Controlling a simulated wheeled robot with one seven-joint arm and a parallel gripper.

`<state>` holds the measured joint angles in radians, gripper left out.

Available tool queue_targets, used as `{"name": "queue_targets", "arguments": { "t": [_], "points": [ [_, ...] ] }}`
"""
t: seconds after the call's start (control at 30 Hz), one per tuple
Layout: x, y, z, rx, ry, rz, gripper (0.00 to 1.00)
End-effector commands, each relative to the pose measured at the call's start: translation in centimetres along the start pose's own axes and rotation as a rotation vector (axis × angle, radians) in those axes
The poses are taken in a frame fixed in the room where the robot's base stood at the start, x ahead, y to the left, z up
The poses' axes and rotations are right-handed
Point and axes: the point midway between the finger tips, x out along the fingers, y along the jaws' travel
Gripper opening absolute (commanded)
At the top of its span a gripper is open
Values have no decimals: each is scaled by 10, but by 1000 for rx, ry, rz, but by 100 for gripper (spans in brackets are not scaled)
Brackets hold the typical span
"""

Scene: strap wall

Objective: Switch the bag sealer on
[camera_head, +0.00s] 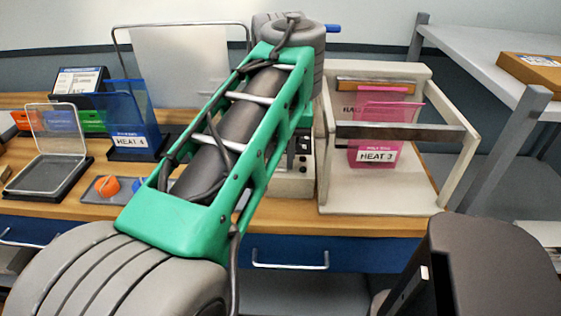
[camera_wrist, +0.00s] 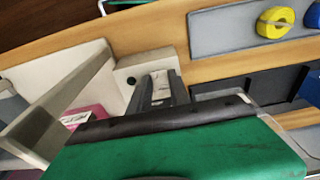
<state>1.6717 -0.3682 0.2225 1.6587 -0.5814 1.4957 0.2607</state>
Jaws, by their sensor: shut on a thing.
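The bag sealer appears to be the beige box (camera_head: 292,185) on the wooden bench, mostly hidden behind my green arm in the head view. A dark panel with small round fittings shows above its front. In the wrist view the beige box (camera_wrist: 143,62) has a black round spot on its face, left of my gripper. My gripper (camera_wrist: 160,82) reaches to this box, its two dark fingers shut on a small pale part there. The exact shape of that part is hard to make out.
A beige frame (camera_head: 327,190) with a pink "HEAT 3" holder (camera_head: 378,155) stands close right of the box. Left are a blue "HEAT 4" holder (camera_head: 133,142), a grey tray (camera_head: 96,196) with an orange roll and a clear-lidded case (camera_head: 45,178). A grey shelf (camera_head: 490,50) stands at right.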

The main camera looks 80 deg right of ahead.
Motion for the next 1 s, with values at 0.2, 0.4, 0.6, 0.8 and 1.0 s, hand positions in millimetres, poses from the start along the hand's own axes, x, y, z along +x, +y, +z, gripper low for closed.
{"name": "queue_targets", "arguments": {
  "t": [0.2, 0.4, 0.6, 0.8, 1.0],
  "points": [
    [4, 0, 5, 2, 127, 2, 0],
    [2, 0, 4, 1, 130, 1, 0],
    [2, 0, 4, 1, 130, 1, 33],
    [2, 0, 4, 0, 131, 1, 45],
    [-1, 0, 4, 0, 131, 1, 45]
  ]
}}
